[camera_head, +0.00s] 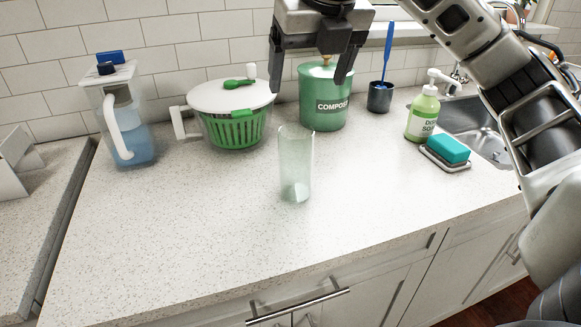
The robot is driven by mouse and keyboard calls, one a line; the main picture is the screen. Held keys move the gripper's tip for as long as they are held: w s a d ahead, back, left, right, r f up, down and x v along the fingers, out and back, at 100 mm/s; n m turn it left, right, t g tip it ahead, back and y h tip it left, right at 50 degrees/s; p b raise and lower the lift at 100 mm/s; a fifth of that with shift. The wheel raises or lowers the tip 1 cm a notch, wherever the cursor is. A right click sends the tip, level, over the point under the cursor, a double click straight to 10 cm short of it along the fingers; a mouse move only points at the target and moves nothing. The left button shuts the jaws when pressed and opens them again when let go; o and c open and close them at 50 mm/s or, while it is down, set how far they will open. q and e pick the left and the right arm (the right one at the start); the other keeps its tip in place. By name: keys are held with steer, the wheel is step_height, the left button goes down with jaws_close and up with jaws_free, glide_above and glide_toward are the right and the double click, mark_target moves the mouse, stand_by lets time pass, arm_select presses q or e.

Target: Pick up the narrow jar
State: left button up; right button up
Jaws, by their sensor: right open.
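The narrow jar (296,165) is a tall, clear, faintly green glass cylinder. It stands upright on the speckled white counter (200,225), near the middle of the head view. My right gripper (310,82) is above and behind the jar in the picture, with its two dark fingers spread and pointing down. Nothing is between its fingers except the view of the compost bin and wall behind. It does not touch the jar. My left gripper is not in view.
A green compost bin (323,100), a salad spinner (232,115) and a water pitcher (124,120) stand along the wall. A soap bottle (423,116), teal sponge (448,148), dark brush cup (380,98) and sink (480,130) are at right. The counter around the jar is clear.

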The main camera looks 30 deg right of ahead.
steer(key=b, duration=0.2)
glide_toward(295, 138)
steer(key=s+p+x, duration=0.1)
steer(key=x, duration=0.7)
steer(key=shift+a+f, duration=0.35)
steer(key=shift+a, duration=0.2)
steer(key=shift+s, duration=0.1)
steer(key=shift+r, duration=0.1)
steer(key=c, duration=1.6)
